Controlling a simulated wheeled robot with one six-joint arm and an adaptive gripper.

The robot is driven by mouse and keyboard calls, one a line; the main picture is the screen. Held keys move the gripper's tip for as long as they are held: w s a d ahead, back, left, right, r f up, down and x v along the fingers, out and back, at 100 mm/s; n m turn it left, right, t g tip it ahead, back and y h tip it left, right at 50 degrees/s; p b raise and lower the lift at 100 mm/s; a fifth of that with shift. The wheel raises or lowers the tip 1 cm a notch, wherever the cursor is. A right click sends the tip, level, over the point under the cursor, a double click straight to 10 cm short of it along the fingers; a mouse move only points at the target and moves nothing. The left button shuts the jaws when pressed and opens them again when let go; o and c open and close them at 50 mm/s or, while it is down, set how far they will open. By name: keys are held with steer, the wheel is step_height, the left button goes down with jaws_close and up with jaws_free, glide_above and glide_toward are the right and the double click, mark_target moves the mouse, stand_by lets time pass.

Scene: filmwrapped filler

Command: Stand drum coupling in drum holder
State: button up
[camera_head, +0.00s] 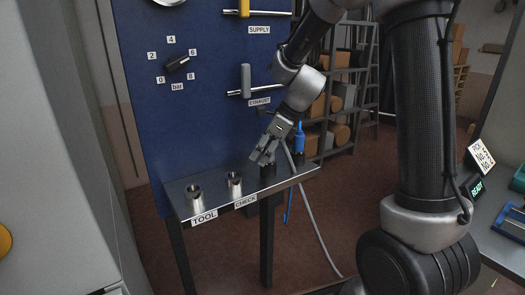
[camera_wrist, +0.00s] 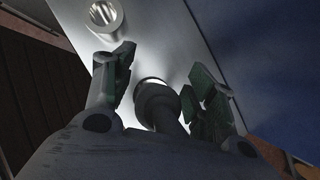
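A dark grey coupling (camera_wrist: 157,108) stands between the fingers of my gripper (camera_wrist: 158,85) in the wrist view. The fingers are apart, with a narrow gap showing on its left side; contact on the right is hard to tell. A bright round rim shows behind the coupling's end. In the head view my gripper (camera_head: 262,158) is low over a dark holder (camera_head: 268,171) on the steel shelf (camera_head: 215,192), and hides the coupling. A grey hose (camera_head: 318,225) hangs from beside the gripper to the floor. I cannot read a label that names the drum holder.
A blue coupling (camera_head: 299,138) stands upright at the shelf's right end, close to my gripper. Steel cups stand at TOOL (camera_head: 194,195) and CHECK (camera_head: 235,184); one cup also shows in the wrist view (camera_wrist: 104,15). The blue panel (camera_head: 190,110) with valve handles rises behind.

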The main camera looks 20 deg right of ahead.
steer(key=shift+r, duration=0.15)
steer(key=v, duration=1.2)
steer(key=s+d+n+h, duration=0.1)
steer(key=s+d+n, duration=0.2)
steer(key=s+n, duration=0.4)
steer(key=s+d+n+t+h, duration=0.1)
steer(key=s+d+n, duration=0.3)
steer(key=s+n, duration=0.4)
steer(key=s+d+n+h, duration=0.3)
steer(key=s+d+n, duration=0.1)
steer(key=s+n, duration=0.4)
steer(key=shift+s+r+t, duration=0.3)
steer(key=shift+s, duration=0.45)
